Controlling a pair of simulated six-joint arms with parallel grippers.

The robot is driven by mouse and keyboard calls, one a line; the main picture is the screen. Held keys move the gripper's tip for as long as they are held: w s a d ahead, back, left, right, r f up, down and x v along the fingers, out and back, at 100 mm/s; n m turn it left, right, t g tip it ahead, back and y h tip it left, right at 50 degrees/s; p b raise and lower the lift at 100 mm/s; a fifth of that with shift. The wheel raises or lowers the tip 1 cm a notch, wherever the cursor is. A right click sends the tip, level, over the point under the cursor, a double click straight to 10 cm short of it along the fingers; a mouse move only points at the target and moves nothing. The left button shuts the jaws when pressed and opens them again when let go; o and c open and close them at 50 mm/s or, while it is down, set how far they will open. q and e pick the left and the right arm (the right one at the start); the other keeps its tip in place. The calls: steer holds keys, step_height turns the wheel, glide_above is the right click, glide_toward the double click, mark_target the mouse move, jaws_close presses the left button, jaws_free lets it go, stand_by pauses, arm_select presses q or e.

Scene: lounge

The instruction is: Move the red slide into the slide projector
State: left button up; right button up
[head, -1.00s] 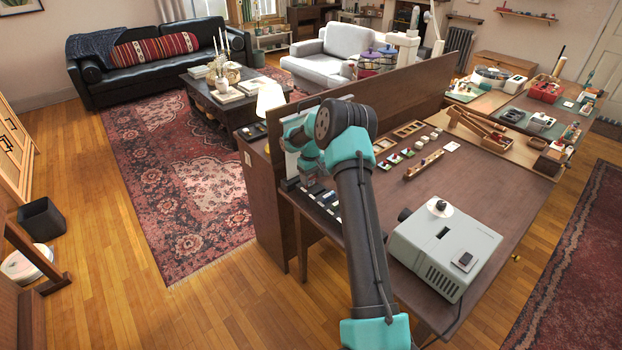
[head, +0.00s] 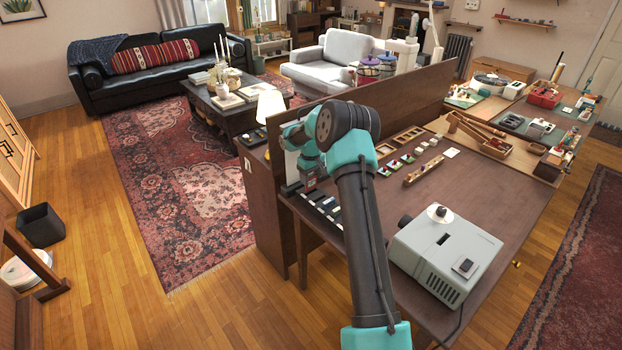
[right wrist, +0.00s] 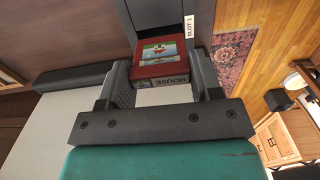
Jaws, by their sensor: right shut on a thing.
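The red slide (right wrist: 160,52) has a picture on its face and a label reading HOUSE. In the right wrist view it sits between the two fingers of my right gripper (right wrist: 160,85), which is shut on it. In the head view the right gripper (head: 309,184) is at the left end of the desk, with a little red of the slide showing at its tip. The grey slide projector (head: 447,252) stands at the desk's front right, with a dark slot in its top. My left gripper is not in view.
A row of dark slide slots (head: 327,208) lies along the desk's left edge. A wooden slide holder (head: 423,169) and several small slides lie farther back. A raised wooden panel (head: 405,92) borders the back. The desk between holder and projector is clear.

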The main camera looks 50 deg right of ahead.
steer(key=shift+r, duration=0.75)
steer(key=shift+a, duration=0.1)
steer(key=shift+w+a, duration=0.15)
steer(key=shift+a, duration=0.15)
steer(key=w+a+f, duration=0.1)
steer(key=w+a, duration=0.2)
steer(key=a, duration=1.1)
steer(key=w+a+f+m, duration=0.1)
steer(key=w+a, duration=0.2)
steer(key=a, duration=1.1)
steer(key=w+a, duration=0.3)
steer(key=a, duration=1.2)
step_height(320, 180, down, 9)
steer(key=s+a+n, duration=0.2)
steer(key=shift+s+a+n, duration=0.15)
steer(key=shift+a+n, duration=0.15)
steer(key=shift+d, duration=0.1)
